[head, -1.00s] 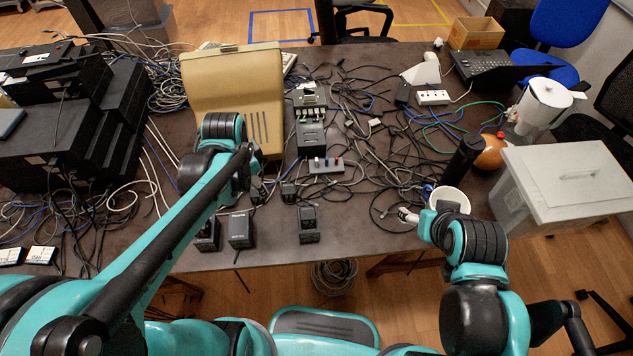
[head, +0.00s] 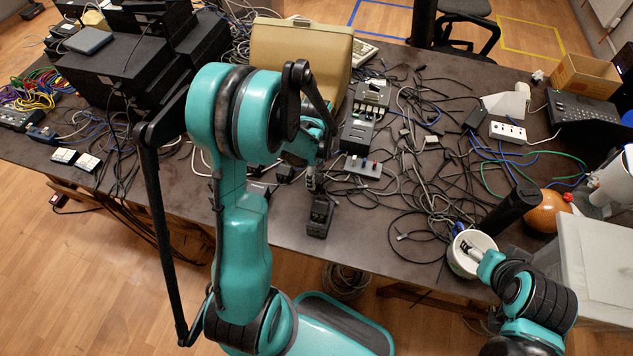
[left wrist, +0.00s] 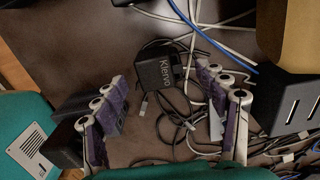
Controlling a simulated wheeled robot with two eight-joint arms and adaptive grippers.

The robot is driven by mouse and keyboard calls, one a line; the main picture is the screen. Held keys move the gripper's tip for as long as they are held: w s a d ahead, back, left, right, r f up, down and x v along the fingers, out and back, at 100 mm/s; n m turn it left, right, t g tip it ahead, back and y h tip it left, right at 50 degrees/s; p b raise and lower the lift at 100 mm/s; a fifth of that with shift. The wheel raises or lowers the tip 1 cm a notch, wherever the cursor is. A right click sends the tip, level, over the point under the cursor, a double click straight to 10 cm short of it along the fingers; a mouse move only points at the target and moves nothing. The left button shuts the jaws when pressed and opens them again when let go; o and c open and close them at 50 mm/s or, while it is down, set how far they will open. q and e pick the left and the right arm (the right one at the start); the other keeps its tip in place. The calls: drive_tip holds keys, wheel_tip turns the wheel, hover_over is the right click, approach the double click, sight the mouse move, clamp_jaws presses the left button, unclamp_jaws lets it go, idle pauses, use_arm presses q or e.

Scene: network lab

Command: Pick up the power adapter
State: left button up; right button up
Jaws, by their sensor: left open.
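Several black power adapters lie near the table's front edge. In the head view one adapter (head: 320,216) stands just below my left gripper (head: 313,180), and another (head: 257,188) is partly hidden behind my left arm. In the left wrist view a black adapter with white lettering (left wrist: 158,70) lies on the table between and beyond the parted fingers of my left gripper (left wrist: 165,88). The fingers are open and hold nothing. Another black block (left wrist: 64,146) is partly hidden behind the left finger. My right gripper (head: 472,250) is over a white pot; its fingers are too small to judge.
Tangled cables (head: 430,160) cover the middle and right of the table (head: 300,236). A beige case (head: 300,58) and a grey switch box (head: 363,167) stand behind the adapters. The white pot (head: 464,268), a black cylinder (head: 512,208) and an orange ball (head: 548,214) are at right.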

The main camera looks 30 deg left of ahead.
use_arm(q)
wheel_tip(320, 180, down, 2)
drive_tip(key=shift+f+b, duration=0.25)
drive_tip(key=shift+b, duration=0.05)
use_arm(e)
drive_tip(key=shift+f, duration=0.55)
use_arm(q)
drive_tip(key=shift+r, duration=0.1)
drive_tip(key=c, duration=1.4)
drive_tip(key=shift+o, duration=0.2)
